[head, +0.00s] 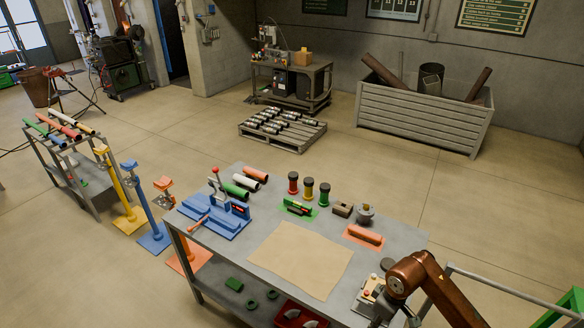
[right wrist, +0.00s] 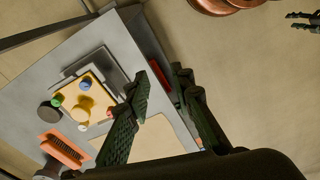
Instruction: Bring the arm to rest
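My right arm, copper-coloured, comes in at the bottom right of the head view, over the near right corner of the grey workbench (head: 215,265). Its gripper is mostly hidden there behind the arm. In the right wrist view my right gripper (right wrist: 165,80) shows two dark ribbed fingers apart, with nothing between them. The bench and a box with coloured buttons (right wrist: 84,100) lie below and left of the fingers. A small dark pronged shape (right wrist: 303,20) at the top right edge looks like my left gripper, cut off by the frame. My left arm is not in the head view.
The bench holds a tan mat (head: 300,258), a blue fixture (head: 215,213), coloured tubes, several spools, an orange tray (head: 363,236) and the button box (head: 368,294). A grey rail (head: 510,288) stands right of my arm. Open floor lies beyond the bench.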

